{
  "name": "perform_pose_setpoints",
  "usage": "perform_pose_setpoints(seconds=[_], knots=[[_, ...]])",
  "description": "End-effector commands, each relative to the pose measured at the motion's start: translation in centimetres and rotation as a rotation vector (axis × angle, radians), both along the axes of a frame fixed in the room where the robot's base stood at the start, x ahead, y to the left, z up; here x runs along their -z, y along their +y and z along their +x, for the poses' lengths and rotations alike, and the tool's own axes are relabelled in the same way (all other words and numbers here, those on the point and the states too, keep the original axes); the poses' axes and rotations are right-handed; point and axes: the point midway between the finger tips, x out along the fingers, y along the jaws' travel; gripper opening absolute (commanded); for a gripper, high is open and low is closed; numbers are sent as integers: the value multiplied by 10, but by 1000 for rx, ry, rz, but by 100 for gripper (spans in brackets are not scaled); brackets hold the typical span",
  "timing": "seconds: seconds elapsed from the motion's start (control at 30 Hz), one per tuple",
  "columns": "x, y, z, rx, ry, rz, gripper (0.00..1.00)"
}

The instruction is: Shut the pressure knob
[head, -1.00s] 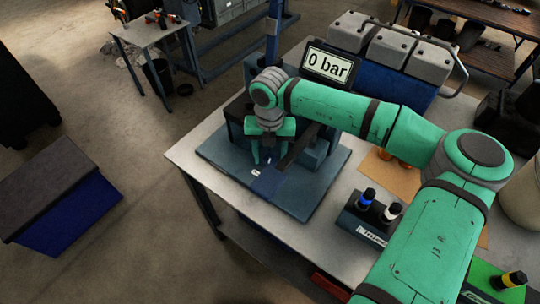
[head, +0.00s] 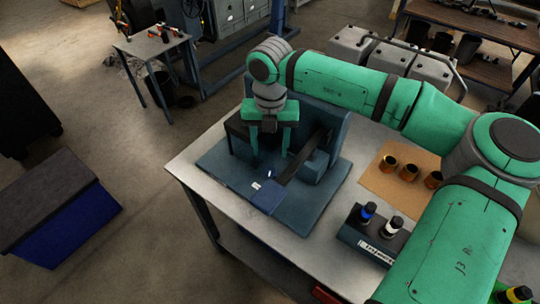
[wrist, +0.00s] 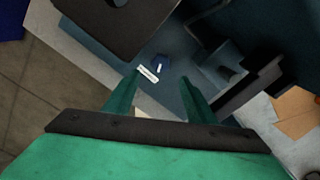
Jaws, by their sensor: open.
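A small dark blue knob (wrist: 161,62), which looks like the pressure knob, sits on the blue base plate (wrist: 110,28) beside a white label (wrist: 148,74) in the wrist view. In the head view the knob (head: 268,173) is tiny, and its setting cannot be read. My gripper (head: 270,152) is open and empty above the base plate. In the wrist view the knob shows just beyond the gap between my fingertips (wrist: 160,79), apart from them.
The blue stand (head: 330,120) rises close behind and right of my gripper. A block with two capped bottles (head: 380,222) and a brown mat (head: 385,185) with several copper-coloured cups lie to the right. The bench's front left edge (head: 220,210) is clear.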

Motion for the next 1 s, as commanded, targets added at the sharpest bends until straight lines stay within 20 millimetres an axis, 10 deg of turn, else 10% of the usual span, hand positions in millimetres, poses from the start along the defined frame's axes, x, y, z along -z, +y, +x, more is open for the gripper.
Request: perform_pose_setpoints(seconds=[0.57, 0.77, 1.0], knots=[[-16, 22, 2, -39, -12, 40, 51], [-68, 140, 4, -244, -78, 277, 51], [-215, 328, -46, -610, -205, 805, 51]])
